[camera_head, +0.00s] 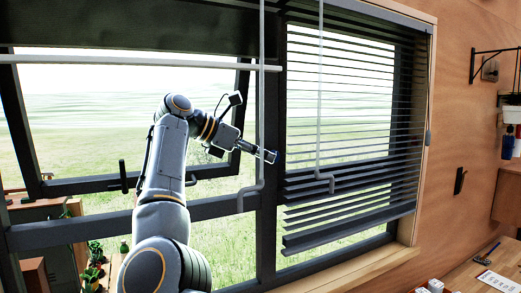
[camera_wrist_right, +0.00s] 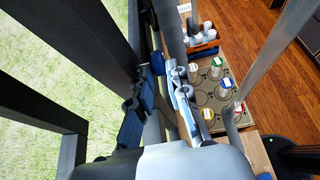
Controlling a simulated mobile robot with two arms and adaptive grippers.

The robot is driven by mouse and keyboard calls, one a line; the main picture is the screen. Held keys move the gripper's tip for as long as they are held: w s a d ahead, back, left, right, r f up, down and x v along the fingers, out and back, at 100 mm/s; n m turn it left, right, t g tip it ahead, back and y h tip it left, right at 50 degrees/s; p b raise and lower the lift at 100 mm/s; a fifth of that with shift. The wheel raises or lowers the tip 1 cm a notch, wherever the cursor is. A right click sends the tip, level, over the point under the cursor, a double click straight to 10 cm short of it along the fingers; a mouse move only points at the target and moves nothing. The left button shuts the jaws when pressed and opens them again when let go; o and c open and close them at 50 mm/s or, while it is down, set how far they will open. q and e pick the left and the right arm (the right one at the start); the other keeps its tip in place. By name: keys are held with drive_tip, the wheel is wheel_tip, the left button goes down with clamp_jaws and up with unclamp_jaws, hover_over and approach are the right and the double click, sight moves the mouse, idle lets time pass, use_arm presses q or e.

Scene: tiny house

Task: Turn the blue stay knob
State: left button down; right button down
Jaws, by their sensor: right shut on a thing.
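My right gripper (camera_head: 268,156) reaches up to the dark post between the two window panes in the head view. In the right wrist view its fingers (camera_wrist_right: 158,92) are closed in beside the window frame. The blue stay knob (camera_wrist_right: 157,63) shows as a small blue piece at the fingertips, partly covered by them. In the head view I cannot make out the knob behind the gripper. The left window sash (camera_head: 75,186) stands tilted outward, with grass beyond it. My left gripper is in neither view.
A grey blind rod (camera_head: 262,100) hangs close beside the right gripper. Lowered slatted blinds (camera_head: 350,100) cover the right pane. In the wrist view, several jars with coloured lids (camera_wrist_right: 215,65) stand below, and a grey rod (camera_wrist_right: 229,110) crosses at the right.

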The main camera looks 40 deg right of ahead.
use_arm(q)
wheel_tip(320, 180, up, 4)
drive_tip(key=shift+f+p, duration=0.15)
drive_tip(key=shift+p, duration=1.1)
use_arm(e)
drive_tip(key=shift+d+r+t+y, duration=0.15)
drive_tip(key=shift+r+t+y, duration=0.15)
drive_tip(key=shift+y, duration=0.7)
drive_tip(key=shift+f, duration=0.1)
drive_tip(key=c, duration=1.6)
unclamp_jaws()
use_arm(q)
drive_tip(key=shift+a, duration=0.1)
use_arm(e)
drive_tip(key=shift+o, duration=0.2)
drive_tip(key=w+a+r, duration=0.1)
drive_tip(key=w+a, duration=0.3)
drive_tip(key=a, duration=0.9)
drive_tip(key=shift+w+a+r, duration=0.2)
drive_tip(key=shift+a+r, duration=0.1)
drive_tip(key=shift+r, duration=0.05)
